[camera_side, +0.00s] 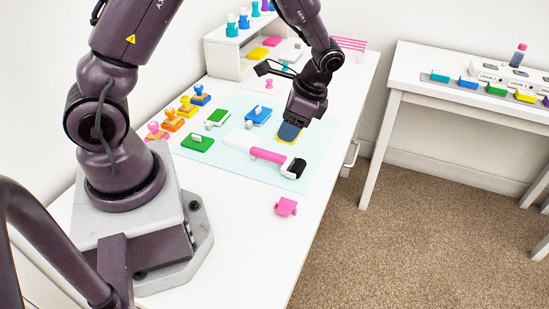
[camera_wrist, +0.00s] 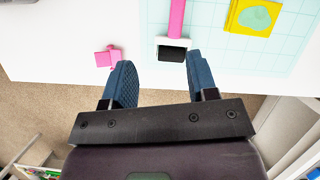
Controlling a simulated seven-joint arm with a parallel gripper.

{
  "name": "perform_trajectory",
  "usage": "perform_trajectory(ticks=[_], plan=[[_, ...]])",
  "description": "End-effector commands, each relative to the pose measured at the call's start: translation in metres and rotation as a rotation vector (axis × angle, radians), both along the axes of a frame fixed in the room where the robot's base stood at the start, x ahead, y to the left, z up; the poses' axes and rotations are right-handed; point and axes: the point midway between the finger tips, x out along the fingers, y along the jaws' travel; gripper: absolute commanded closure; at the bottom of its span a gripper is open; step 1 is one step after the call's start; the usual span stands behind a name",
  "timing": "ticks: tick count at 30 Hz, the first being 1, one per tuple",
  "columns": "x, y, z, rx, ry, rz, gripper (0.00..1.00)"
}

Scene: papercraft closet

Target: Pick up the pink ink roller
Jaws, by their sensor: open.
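The pink ink roller lies on the pale cutting mat in the side view, with its pink handle (camera_side: 267,155) to the left and its black roller head (camera_side: 293,168) to the right. In the wrist view its handle (camera_wrist: 177,18) runs up out of frame, and the black head in a white frame (camera_wrist: 172,53) lies just beyond my fingertips. My gripper (camera_side: 289,132) is open and empty, with blue fingers pointing down, above and behind the roller in the side view. In the wrist view the gap between the fingers (camera_wrist: 160,78) is bare.
A small pink piece (camera_side: 286,206) lies nearer the table's front. A yellow card (camera_wrist: 254,17) lies beside the roller. Green (camera_side: 197,143) and blue (camera_side: 258,115) blocks and several stamps stand to the left. A white shelf (camera_side: 227,50) is behind. The front tabletop is mostly clear.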

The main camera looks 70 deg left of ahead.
Motion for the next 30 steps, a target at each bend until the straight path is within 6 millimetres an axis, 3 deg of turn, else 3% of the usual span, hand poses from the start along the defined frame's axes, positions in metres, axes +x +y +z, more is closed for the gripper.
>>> perform_trajectory(ticks=[2,5,10,18,30], plan=[[0.011,0.007,-0.014,0.001,0.033,-0.094,0.47],[0.025,0.013,-0.007,-0.002,0.024,-0.206,0.47],[0.02,0.016,-0.018,-0.015,0.043,-0.255,0.47],[0.006,0.029,-0.063,-0.014,0.043,-0.252,0.47],[-0.01,0.038,-0.1,-0.014,0.043,-0.249,0.47]])
